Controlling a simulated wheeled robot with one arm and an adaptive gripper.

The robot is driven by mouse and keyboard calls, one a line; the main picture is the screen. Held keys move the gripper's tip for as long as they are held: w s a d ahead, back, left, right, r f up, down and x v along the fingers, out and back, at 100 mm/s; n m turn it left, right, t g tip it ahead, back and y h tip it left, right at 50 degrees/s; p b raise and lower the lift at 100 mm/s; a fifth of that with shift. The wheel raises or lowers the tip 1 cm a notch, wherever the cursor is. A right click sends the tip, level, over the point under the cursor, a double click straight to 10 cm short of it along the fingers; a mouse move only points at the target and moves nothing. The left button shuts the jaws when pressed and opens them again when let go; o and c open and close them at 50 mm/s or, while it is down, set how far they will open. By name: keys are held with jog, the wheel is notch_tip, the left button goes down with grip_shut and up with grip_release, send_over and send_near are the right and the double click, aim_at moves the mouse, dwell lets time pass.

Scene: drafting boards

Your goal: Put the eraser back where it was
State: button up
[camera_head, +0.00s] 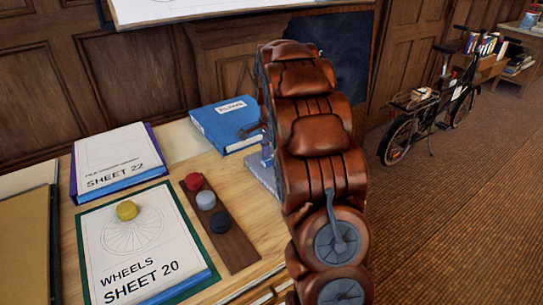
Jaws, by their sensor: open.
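No thing in view is plainly marked as an eraser. A yellow round piece (126,210) sits on the wheel drawing of Sheet 20 (115,266). A dark wooden strip (232,244) to its right bears a red round piece (194,181), a grey one (206,200) and a dark blue one (220,222) in a row. My gripper (253,131) shows only as a small grey part beside the blue Plans binder (224,124). It is open, and my arm hides most of it. I cannot tell whether anything is between its fingers.
Sheet 22 (117,152) lies behind Sheet 20 on the wooden desk (262,222). A pale blue-grey object (262,172) is partly hidden by my arm. A board with a dark edge (27,240) is at far left. A bicycle (430,105) stands on open carpet at right.

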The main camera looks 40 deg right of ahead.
notch_tip(320, 180, up, 12)
jog(key=shift+r, duration=0.15)
dwell(0.5)
jog(key=s+a+f+n+g, duration=0.1)
jog(key=s+a+f+n, duration=0.1)
jog(key=s+a+n, duration=1.1)
jog(key=s+a+f+n, duration=0.2)
jog(key=s+a, duration=0.2)
jog(key=s, duration=0.3)
jog(key=s+a+f+n+g, duration=0.1)
jog(key=s+a+f, duration=0.2)
jog(key=s+a, duration=0.2)
jog(key=s+a+f+n, duration=0.2)
jog(key=s+a+f, duration=0.1)
jog(key=s, duration=0.8)
jog(key=shift+a+n+g, duration=0.3)
jog(key=shift+a+g, duration=0.1)
jog(key=shift+a, duration=0.3)
notch_tip(320, 180, up, 15)
jog(key=w+t+p, duration=0.1)
jog(key=p, duration=1.3)
jog(key=shift+r, duration=0.1)
